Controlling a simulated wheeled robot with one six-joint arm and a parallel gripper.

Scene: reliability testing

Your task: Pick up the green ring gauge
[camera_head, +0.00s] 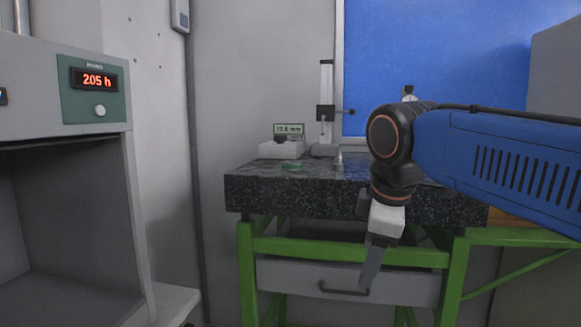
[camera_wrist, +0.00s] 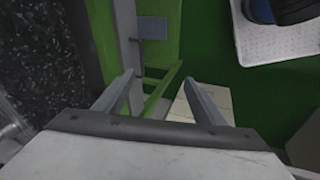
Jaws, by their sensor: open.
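The green ring gauge (camera_head: 292,167) looks like a small flat green shape on top of the black granite table (camera_head: 300,193), toward its left part. It is small and its hole cannot be made out. My gripper (camera_head: 369,277) hangs fingers-down in front of the table, to the right of and below the ring. In the wrist view my gripper (camera_wrist: 155,88) has its two fingers apart with nothing between them. The ring does not show in the wrist view; the granite edge (camera_wrist: 40,65) is at its left.
A height gauge (camera_head: 325,112) and a white device with a display (camera_head: 284,148) stand at the table's back. Green legs (camera_head: 246,275) and a grey drawer (camera_head: 330,283) are below. A grey chamber reading 205 h (camera_head: 97,80) is at left. A white tray (camera_wrist: 262,45) shows at upper right in the wrist view.

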